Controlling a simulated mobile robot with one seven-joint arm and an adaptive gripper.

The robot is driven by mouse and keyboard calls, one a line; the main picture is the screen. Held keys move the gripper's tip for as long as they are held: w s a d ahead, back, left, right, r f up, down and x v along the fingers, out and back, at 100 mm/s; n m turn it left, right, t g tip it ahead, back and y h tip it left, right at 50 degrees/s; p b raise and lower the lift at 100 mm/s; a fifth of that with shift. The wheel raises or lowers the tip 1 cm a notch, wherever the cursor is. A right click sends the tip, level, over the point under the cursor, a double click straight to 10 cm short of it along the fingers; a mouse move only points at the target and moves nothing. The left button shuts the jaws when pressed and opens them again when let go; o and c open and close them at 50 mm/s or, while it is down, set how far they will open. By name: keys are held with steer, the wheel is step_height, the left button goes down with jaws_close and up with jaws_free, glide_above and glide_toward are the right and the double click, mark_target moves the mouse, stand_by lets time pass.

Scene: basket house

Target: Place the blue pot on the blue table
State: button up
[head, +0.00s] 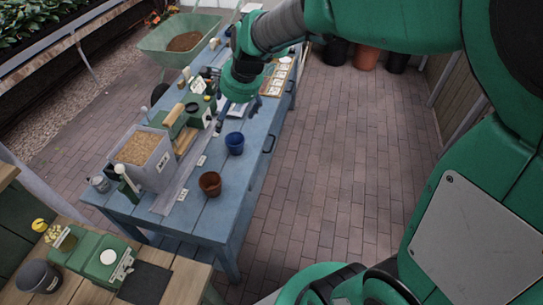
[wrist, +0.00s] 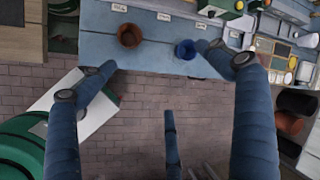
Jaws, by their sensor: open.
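The blue pot (head: 235,143) stands upright on the blue table (head: 225,190), near its right edge. A brown pot (head: 210,184) stands nearer the front of the table. My gripper (head: 238,108) is open and empty, and appears above the table beyond the blue pot in the head view. In the wrist view the blue pot (wrist: 185,49) shows beside the tip of my right-hand finger, which partly overlaps it. I cannot tell whether they touch. The brown pot (wrist: 130,35) is between the spread fingers in that view.
A grey bin of soil (head: 142,155) and green devices stand on the table's left side. A wooden bench (head: 180,285) with a dark pot (head: 38,277) is at front left. A green wheelbarrow (head: 180,40) is at the back. The brick floor (head: 320,170) right of the table is clear.

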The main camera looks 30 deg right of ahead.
steer(key=s+r+n, duration=0.2)
steer(key=s+n, duration=0.3)
steer(key=s, duration=0.4)
steer(key=s+a+r+n+h, duration=0.1)
steer(key=s+r+n, duration=0.2)
steer(key=s+n, duration=0.3)
steer(key=s+a+r+n, duration=0.1)
steer(key=s+r+n, duration=0.2)
steer(key=s, duration=0.9)
steer(key=n, duration=0.2)
steer(key=shift+s+r+n+t+h, duration=0.25)
steer(key=shift+s+n+t+h, duration=0.05)
steer(key=shift+t, duration=0.1)
steer(key=shift+f+b, duration=0.45)
step_height(320, 180, down, 12)
steer(key=b, duration=1.2)
